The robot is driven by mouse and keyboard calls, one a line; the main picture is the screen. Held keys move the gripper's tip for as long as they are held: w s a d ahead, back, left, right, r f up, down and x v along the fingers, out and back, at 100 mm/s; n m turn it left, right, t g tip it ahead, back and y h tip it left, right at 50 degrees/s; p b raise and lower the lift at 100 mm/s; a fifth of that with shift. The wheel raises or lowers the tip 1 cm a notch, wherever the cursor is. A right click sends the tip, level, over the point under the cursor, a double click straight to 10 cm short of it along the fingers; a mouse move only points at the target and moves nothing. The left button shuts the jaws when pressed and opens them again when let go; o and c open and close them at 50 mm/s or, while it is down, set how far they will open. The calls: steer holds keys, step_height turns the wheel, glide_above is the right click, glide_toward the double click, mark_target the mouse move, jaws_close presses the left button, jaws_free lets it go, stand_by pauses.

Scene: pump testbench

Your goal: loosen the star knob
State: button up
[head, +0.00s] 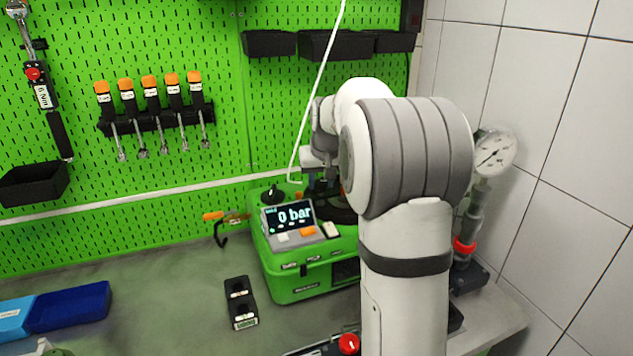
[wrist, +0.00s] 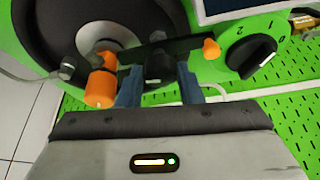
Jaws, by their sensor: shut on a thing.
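In the wrist view, my gripper (wrist: 157,82) has its two blue fingers on either side of a dark part (wrist: 157,64) and is shut on it. This part sits at a black bar with an orange tip (wrist: 211,48), beside a big black round body (wrist: 60,30). I take the dark part for the star knob, but its shape is mostly hidden between the fingers. An orange cylinder (wrist: 100,88) is left of the fingers. In the head view, my arm hides most of the spot above the green pump unit (head: 305,273).
A black dial (wrist: 250,55) is right of the gripper; the dial also shows in the head view (head: 272,193). The display (head: 289,216) reads 0 bar. A pressure gauge (head: 495,152) stands right.

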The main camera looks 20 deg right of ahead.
steer(key=n, duration=0.2)
steer(key=n+y, duration=0.1)
steer(key=n+y+b, duration=0.1)
steer(key=n, duration=0.1)
steer(key=shift+w+d+r+n, duration=0.15)
steer(key=shift+d+n, duration=0.1)
steer(key=shift+n, duration=0.05)
steer(key=n, duration=0.2)
steer(key=n+y, duration=0.1)
steer(key=n, duration=0.1)
steer(key=shift+w+d+n+g+y+b, duration=0.1)
steer(key=shift+n+g+y+b, duration=0.2)
steer(key=shift+g, duration=0.1)
steer(key=n+g, duration=0.1)
steer(key=n, duration=0.1)
steer(key=n+y+p, duration=0.1)
steer(key=n, duration=0.2)
steer(key=shift+w+r+g, duration=0.1)
steer(key=shift+w+g, duration=0.05)
steer(key=shift+g, duration=0.25)
steer(key=shift+w+n+g+y+p, duration=0.15)
steer(key=shift+n+g+p, duration=0.3)
steer(key=shift+n, duration=0.75)
steer(key=shift+s+n+g+y+p, duration=0.1)
steer(key=shift+n+g+y+p, duration=0.3)
steer(key=shift+n, duration=0.8)
steer(key=o, duration=0.8)
steer(key=shift+o, duration=0.9)
steer(key=shift+f, duration=0.2)
